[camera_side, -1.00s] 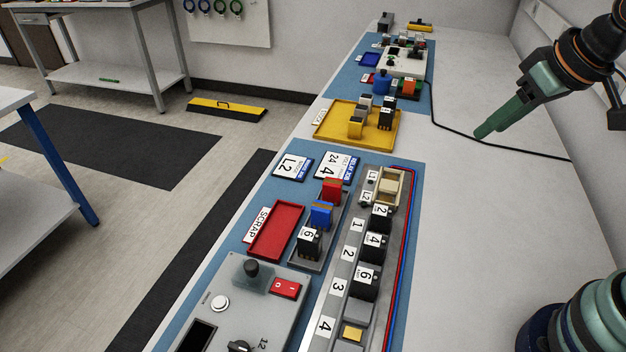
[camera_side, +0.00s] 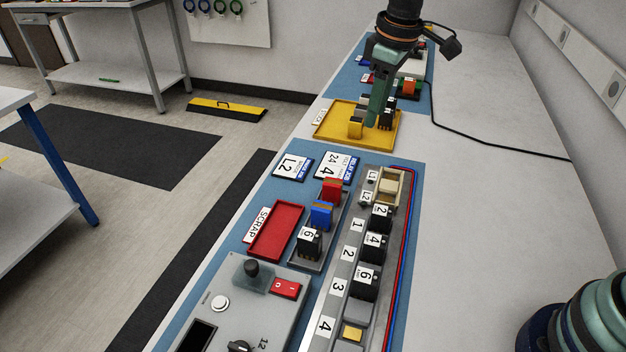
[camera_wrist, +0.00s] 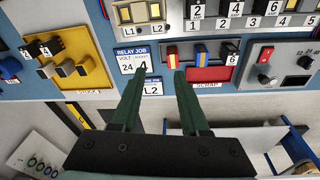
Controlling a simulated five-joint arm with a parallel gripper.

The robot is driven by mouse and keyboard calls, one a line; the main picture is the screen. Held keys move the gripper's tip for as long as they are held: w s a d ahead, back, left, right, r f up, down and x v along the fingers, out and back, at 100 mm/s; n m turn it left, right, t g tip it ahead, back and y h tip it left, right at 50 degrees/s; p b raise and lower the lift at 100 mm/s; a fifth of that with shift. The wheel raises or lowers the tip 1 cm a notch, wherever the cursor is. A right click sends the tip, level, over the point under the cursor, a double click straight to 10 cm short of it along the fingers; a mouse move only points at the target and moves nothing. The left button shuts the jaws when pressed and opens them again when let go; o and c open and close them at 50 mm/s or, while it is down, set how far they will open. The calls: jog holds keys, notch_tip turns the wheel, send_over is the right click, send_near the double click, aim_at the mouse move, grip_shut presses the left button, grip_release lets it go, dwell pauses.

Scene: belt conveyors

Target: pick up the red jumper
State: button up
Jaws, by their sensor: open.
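The red jumper (camera_side: 332,190), a small red block with orange on it, stands at the far end of a grey tray (camera_side: 331,240). In the wrist view the red jumper (camera_wrist: 172,53) lies just beyond the right fingertip. My gripper (camera_side: 372,124) is over the yellow stock tray, beyond the red jumper in the side view and apart from it. In the wrist view my gripper (camera_wrist: 159,74) has its two green fingers spread with nothing between them.
A blue jumper (camera_side: 321,214) and a black block marked 6 (camera_side: 309,243) share the grey tray. A red scrap tray (camera_side: 276,231) lies to its left, a rail with black relays (camera_side: 376,243) to its right. The yellow stock tray (camera_side: 326,134) holds several blocks.

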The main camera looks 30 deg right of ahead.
aim_at(333, 182)
jog(key=w+a+f+n, duration=0.1)
jog(key=a+f, duration=0.1)
jog(key=f, duration=0.1)
jog(key=w+a+f+n+g, duration=0.1)
jog(key=w+a+f, duration=0.1)
jog(key=f, duration=0.1)
jog(key=w+a+f, duration=0.1)
jog(key=a+f, duration=0.1)
jog(key=f, duration=0.1)
jog(key=shift+w+n+g, duration=0.15)
jog(key=shift+n+g, duration=0.15)
jog(key=shift+n, duration=0.1)
notch_tip(333, 182, down, 12)
jog(key=shift+r, duration=0.1)
grip_shut()
